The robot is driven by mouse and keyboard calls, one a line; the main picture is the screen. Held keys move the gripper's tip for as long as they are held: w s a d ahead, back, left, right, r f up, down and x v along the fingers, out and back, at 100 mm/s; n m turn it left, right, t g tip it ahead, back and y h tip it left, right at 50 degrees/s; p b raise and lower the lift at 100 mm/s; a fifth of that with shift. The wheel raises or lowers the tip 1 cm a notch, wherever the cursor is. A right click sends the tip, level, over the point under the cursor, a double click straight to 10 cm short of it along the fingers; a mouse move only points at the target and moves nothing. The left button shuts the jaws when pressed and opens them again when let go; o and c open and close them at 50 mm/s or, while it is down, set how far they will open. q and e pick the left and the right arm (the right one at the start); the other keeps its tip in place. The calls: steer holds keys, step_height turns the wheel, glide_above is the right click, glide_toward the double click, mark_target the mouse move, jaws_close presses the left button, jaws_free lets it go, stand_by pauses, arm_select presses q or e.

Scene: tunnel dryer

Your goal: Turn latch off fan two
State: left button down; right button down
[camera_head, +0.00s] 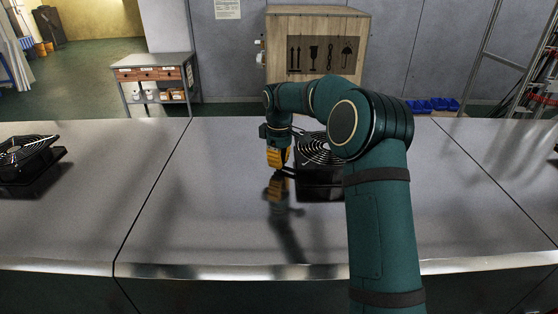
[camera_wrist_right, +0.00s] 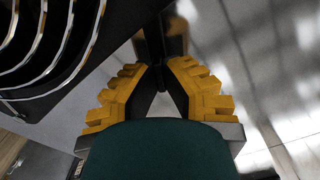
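A black fan (camera_head: 320,185) with a round wire guard sits on the steel table in the middle of the head view. Its guard and dark edge also show at upper left in the right wrist view (camera_wrist_right: 40,50). Which fan is fan two is not marked. A thin black piece, possibly the latch, juts from the fan's left side. My right gripper (camera_head: 278,158) points down beside that side, close to this piece. Its yellow fingers (camera_wrist_right: 161,68) come together at the tips. I see nothing clearly held. My arm hides part of the fan. My left gripper is out of view.
Another black fan (camera_head: 28,160) lies on the table's left section. The grey table (camera_head: 180,220) is bare between the fans. A wooden crate (camera_head: 318,25) and a small shelf unit (camera_head: 155,75) stand behind it. Blue bins (camera_head: 432,104) lie on the floor.

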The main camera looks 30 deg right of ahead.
steer(key=m, duration=0.6)
steer(key=shift+f, duration=0.1)
steer(key=m, duration=0.6)
steer(key=shift+m, duration=0.3)
stand_by(0.3)
steer(key=c, duration=1.1)
jaws_free()
step_height(320, 180, up, 12)
steer(key=shift+r, duration=0.1)
